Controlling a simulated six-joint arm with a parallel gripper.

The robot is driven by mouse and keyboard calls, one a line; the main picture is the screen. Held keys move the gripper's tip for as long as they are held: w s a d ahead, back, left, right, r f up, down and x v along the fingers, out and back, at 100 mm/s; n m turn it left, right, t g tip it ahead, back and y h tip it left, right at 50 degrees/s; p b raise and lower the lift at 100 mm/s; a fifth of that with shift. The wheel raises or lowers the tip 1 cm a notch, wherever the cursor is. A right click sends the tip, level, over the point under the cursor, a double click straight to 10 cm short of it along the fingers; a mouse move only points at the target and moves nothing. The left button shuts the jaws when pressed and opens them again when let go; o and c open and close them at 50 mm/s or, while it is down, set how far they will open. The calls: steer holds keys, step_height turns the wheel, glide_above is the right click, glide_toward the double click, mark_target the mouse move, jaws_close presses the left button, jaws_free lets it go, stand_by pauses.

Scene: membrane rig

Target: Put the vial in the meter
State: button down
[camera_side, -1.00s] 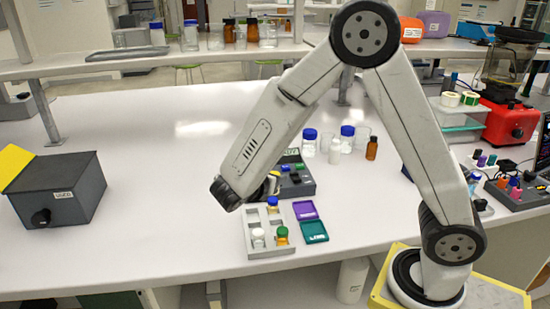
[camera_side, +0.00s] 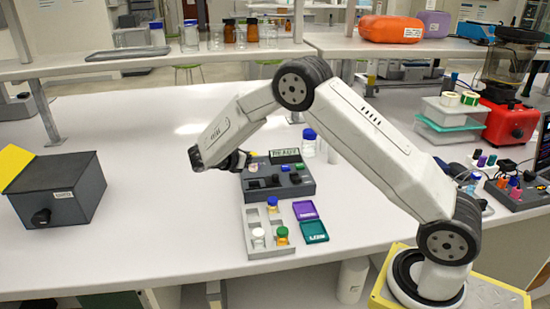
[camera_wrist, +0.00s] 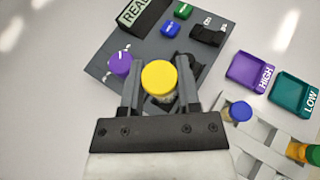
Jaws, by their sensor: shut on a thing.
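My gripper (camera_wrist: 159,70) is shut on a vial with a yellow cap (camera_wrist: 159,78), its body mostly hidden under the cap. In the wrist view the vial is over the grey meter (camera_wrist: 108,72), between the purple knob and a dark round part partly hidden by the right finger. I cannot tell whether the vial touches the meter. In the side view my gripper (camera_side: 238,160) is at the left end of the meter (camera_side: 290,188). The meter's display (camera_side: 287,155) reads READY.
A pale rack (camera_side: 257,249) in front of the meter holds vials with blue (camera_side: 273,202), white (camera_side: 258,233) and green-and-orange (camera_side: 282,233) caps. Purple HIGH (camera_side: 305,210) and teal LOW (camera_side: 314,231) trays lie beside it. A dark box (camera_side: 62,190) stands left; the bench between is clear.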

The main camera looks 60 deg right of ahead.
mark_target(253, 167)
steer(key=shift+w+d, duration=0.1)
steer(key=shift+d, duration=0.1)
steer(key=shift+f, duration=0.25)
steer(key=shift+f, duration=1.65)
steer(key=shift+f, duration=1.35)
stand_by(2.6)
stand_by(0.4)
steer(key=shift+c, duration=1.2)
jaws_free()
steer(key=shift+o, duration=0.2)
steer(key=shift+o, duration=0.5)
